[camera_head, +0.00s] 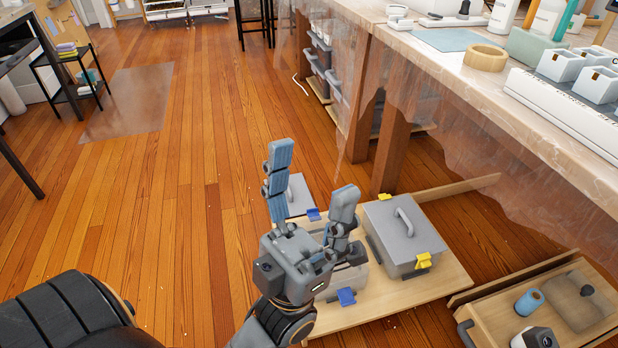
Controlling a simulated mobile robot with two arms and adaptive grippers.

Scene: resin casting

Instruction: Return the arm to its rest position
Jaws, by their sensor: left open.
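My left gripper (312,200) is in the lower middle of the head view, above a low wooden board. Its two blue-padded fingers are spread apart and point up and away. I see nothing between them. The gripper covers part of a grey box with blue clips behind and below it. My right gripper does not show.
A grey lidded box (396,245) with yellow clips stands on the low wooden board (448,284), right of the gripper. A plastic-covered workbench (428,52) holds a tape roll (486,58) and white cups. A drawer (480,318) lies lower right.

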